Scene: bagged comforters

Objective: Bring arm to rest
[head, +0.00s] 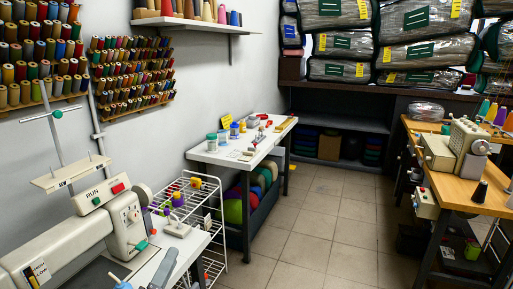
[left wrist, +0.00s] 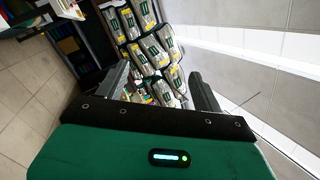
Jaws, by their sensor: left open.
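My left gripper (left wrist: 158,76) shows in the left wrist view, with its two dark fingers spread wide apart. No object is held between the fingers. Behind the gap, at some distance, are several bagged comforters (left wrist: 150,48) with green and yellow labels, tilted in this view. The green wrist housing (left wrist: 100,155) with a lit indicator fills the bottom of that view. In the head view I cannot clearly make out the left gripper. My right gripper is in neither view.
In the head view, a sewing machine (head: 75,245) stands at the lower left, beside a white wire rack (head: 217,228). A white table (head: 205,155) stands along the wall. A wooden workbench (head: 455,190) with machines is at right. The tiled floor (head: 320,225) between is clear. Bagged comforters (head: 425,52) fill the back shelf.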

